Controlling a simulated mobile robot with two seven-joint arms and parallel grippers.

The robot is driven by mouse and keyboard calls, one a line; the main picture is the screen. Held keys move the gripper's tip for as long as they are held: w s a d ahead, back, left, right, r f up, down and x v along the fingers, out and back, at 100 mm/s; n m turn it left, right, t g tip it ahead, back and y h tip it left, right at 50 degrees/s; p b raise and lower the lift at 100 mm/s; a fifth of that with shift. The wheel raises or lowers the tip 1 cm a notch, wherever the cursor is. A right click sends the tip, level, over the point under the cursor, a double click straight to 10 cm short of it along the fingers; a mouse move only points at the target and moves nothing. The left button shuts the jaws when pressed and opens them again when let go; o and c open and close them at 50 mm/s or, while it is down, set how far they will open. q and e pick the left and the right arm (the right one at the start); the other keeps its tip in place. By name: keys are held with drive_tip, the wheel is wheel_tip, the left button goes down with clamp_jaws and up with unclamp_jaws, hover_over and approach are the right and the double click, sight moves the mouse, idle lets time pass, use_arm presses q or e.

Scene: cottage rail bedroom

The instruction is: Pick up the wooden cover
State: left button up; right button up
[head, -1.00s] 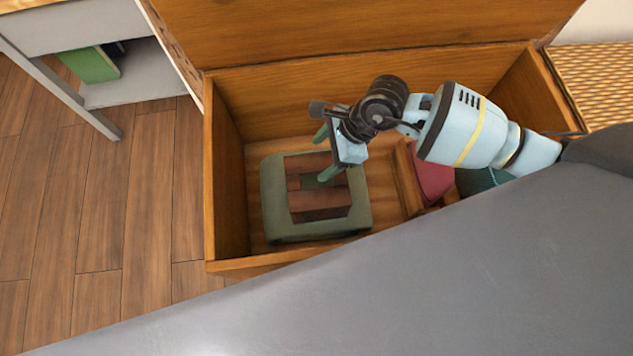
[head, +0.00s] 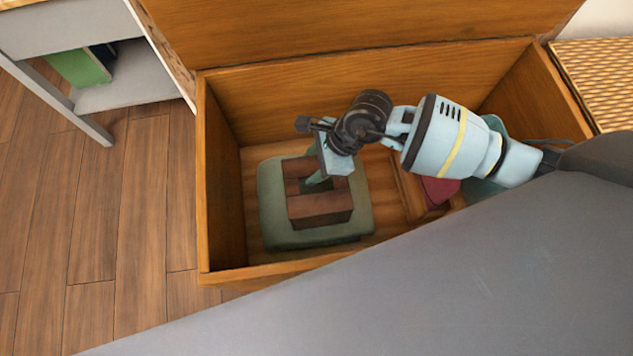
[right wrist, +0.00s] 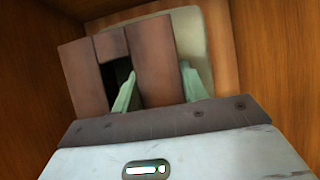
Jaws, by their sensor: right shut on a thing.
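The wooden cover (head: 320,207) is a brown slatted square with openings between its slats. It is over a green cushion-like pad (head: 268,205) inside the open wooden chest; whether it touches the pad is unclear. My right gripper (head: 318,179) reaches down onto the cover from above. In the right wrist view, its two green fingers (right wrist: 158,92) stand on either side of one wide slat of the cover (right wrist: 152,50), shut on it. One finger passes into the dark opening. The left gripper is not in view.
The chest's front wall (head: 240,273) and left wall (head: 222,180) surround the pad closely. A wooden divider (head: 410,195) and a red item (head: 438,190) lie to the right. A grey surface (head: 400,290) covers the lower right. A shelf (head: 110,92) stands at upper left.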

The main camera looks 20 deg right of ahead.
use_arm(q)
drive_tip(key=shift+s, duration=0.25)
use_arm(e)
drive_tip(key=shift+c, duration=1.4)
